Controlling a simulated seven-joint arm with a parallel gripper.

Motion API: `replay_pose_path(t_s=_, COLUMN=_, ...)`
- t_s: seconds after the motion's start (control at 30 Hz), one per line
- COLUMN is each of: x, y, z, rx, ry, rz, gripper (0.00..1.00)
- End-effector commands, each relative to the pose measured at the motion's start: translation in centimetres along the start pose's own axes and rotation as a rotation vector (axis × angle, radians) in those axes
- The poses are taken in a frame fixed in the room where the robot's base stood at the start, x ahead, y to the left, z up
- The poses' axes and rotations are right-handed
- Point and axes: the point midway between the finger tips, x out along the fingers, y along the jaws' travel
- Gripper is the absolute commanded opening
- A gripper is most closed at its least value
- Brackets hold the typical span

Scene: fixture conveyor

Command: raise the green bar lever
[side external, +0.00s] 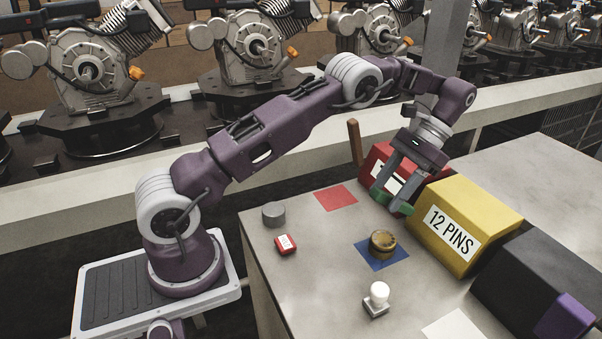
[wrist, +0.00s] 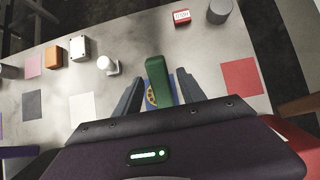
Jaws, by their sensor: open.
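The green bar lever (side external: 404,208) sticks out low beside the yellow box (side external: 462,215) marked "12 PINS"; its joint to the box is hidden. In the wrist view the green bar (wrist: 155,75) lies between the two fingers, pointing away from the palm. My gripper (side external: 386,198) is open, reaching down with its fingers around the lever. In the wrist view a gap shows between my gripper (wrist: 158,82) and the bar on both sides. I cannot tell from the side view whether a finger touches it.
A red box (side external: 378,160) with an upright brown lever (side external: 354,142) stands left of the yellow box. A dark box (side external: 525,275) with a purple lever (side external: 565,318) stands right. A brass round part (side external: 383,244), white knob (side external: 378,293), red block (side external: 285,244) and grey cylinder (side external: 274,214) stand on the table.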

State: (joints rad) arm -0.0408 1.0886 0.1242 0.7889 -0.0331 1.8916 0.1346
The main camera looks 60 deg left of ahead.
Motion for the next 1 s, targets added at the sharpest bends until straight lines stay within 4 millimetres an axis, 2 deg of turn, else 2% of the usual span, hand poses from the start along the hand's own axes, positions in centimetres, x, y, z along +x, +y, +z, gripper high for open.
replay_pose_path(t_s=0.37, x=3.0, y=0.0, z=0.5, rx=0.000, ry=0.264, rz=0.001, gripper=0.47)
replay_pose_path(t_s=0.73, x=7.3, y=0.0, z=-0.6, rx=0.000, ry=0.634, rz=0.001, gripper=0.47)
replay_pose_path(t_s=0.8, x=5.2, y=0.0, z=0.4, rx=-0.001, ry=0.638, rz=-0.002, gripper=0.47)
replay_pose_path(t_s=1.0, x=0.9, y=0.0, z=3.5, rx=-0.001, ry=0.635, rz=-0.001, gripper=0.47)
